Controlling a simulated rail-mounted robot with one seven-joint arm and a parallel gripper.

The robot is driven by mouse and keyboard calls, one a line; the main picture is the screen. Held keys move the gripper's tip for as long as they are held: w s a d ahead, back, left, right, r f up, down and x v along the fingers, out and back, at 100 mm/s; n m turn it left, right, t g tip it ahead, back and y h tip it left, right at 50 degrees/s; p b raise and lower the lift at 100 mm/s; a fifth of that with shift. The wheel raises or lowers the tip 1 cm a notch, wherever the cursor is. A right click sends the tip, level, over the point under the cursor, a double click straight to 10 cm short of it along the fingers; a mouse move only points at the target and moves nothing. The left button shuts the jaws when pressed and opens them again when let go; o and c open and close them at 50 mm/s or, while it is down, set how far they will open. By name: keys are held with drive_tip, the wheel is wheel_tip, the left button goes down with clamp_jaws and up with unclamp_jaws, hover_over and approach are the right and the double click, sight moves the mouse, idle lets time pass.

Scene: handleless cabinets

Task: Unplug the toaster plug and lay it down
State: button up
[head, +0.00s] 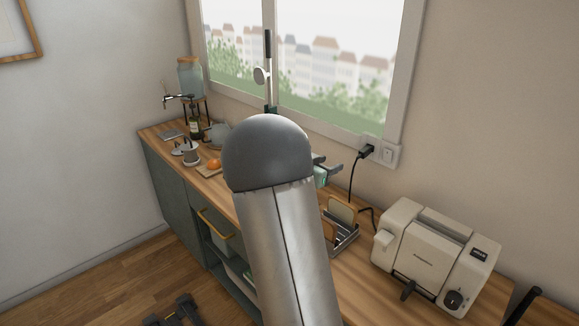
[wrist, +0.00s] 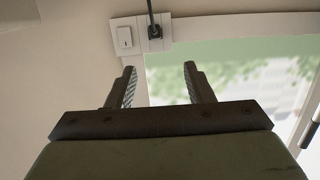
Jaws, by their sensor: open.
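The black toaster plug (head: 366,150) sits in the wall socket (head: 385,153) under the window's lower right corner. Its black cord (head: 352,180) hangs down behind the counter rack toward the toaster. The cream toaster (head: 425,258) stands on the wooden counter at the right. My gripper (head: 333,167) is left of the plug in the head view, partly hidden behind my arm. In the wrist view my gripper (wrist: 158,75) is open and empty, its two fingers apart. The plug (wrist: 154,31) shows there beyond the fingertips, not between them, beside a white switch (wrist: 124,37).
A toast rack (head: 343,236) with bread stands left of the toaster, below the plug. The window frame (head: 345,128) runs close beside the socket. Bottles, a mug (head: 190,153) and an orange (head: 214,164) stand at the far left of the counter (head: 365,290).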

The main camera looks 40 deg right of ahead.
sight(361, 153)
drive_tip(key=shift+g, duration=0.3)
drive_tip(key=x, duration=0.6)
drive_tip(key=p+x, duration=0.1)
drive_tip(key=x, duration=0.4)
drive_tip(key=p+x, duration=0.1)
drive_tip(key=x, duration=0.5)
drive_tip(key=shift+s+d+r, duration=0.25)
drive_tip(key=shift+s+d, duration=0.05)
drive_tip(key=shift+d, duration=0.1)
drive_tip(key=shift+c, duration=0.4)
drive_tip(key=shift+a, duration=0.1)
clamp_jaws()
